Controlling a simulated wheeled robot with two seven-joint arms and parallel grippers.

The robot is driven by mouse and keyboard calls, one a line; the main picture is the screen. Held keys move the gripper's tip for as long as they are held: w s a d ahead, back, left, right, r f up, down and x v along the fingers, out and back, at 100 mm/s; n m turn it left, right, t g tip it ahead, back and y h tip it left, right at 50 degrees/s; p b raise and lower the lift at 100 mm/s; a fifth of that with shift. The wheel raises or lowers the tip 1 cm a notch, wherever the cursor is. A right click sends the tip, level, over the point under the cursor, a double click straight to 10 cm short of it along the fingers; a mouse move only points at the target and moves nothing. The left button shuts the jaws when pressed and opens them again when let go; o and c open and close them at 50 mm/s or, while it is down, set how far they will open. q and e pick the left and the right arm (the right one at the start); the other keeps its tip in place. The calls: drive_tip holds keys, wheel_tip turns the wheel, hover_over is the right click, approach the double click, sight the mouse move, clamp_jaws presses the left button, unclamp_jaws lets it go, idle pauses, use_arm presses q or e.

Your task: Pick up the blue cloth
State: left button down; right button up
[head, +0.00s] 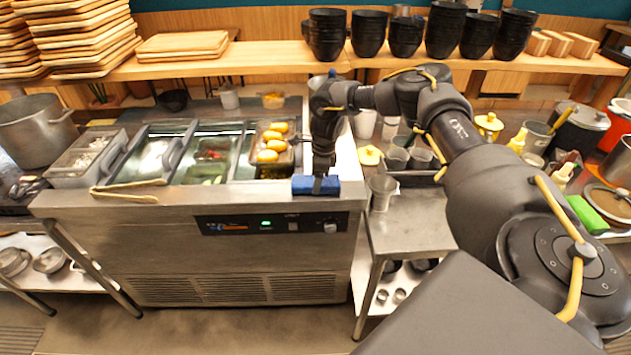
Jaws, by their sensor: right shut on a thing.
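The blue cloth (301,185) is a small folded blue pad at the front right corner of the steel counter. My right gripper (318,184) points down onto it from above and is shut on it. The fingers cover part of the cloth's middle and right side. I cannot tell whether the cloth is lifted off the steel or still touching it. My left gripper is not in view.
The steel counter (200,200) has recessed food bins, one with yellow items (268,156). Wooden tongs (125,193) lie at its front left. Metal cups (382,190) stand on a side table to the right. Black bowls (367,32) line the shelf behind.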

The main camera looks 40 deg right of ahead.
drive_tip(key=shift+w+r+b, duration=0.1)
drive_tip(key=shift+r+b, duration=0.2)
drive_tip(key=a+r+b, duration=0.1)
drive_tip(key=r, duration=0.1)
drive_tip(key=a+r+b, duration=0.1)
drive_tip(key=a+r, duration=0.1)
drive_tip(key=s+a+r+b, duration=0.1)
drive_tip(key=r, duration=0.1)
drive_tip(key=shift+a+r, duration=0.15)
drive_tip(key=shift+r, duration=0.25)
drive_tip(key=s+a+r+b, duration=0.2)
drive_tip(key=a+r, duration=0.3)
drive_tip(key=a, duration=0.4)
drive_tip(key=shift+s+a+r+b, duration=0.2)
drive_tip(key=shift+s+b, duration=0.1)
drive_tip(key=shift+b, duration=0.15)
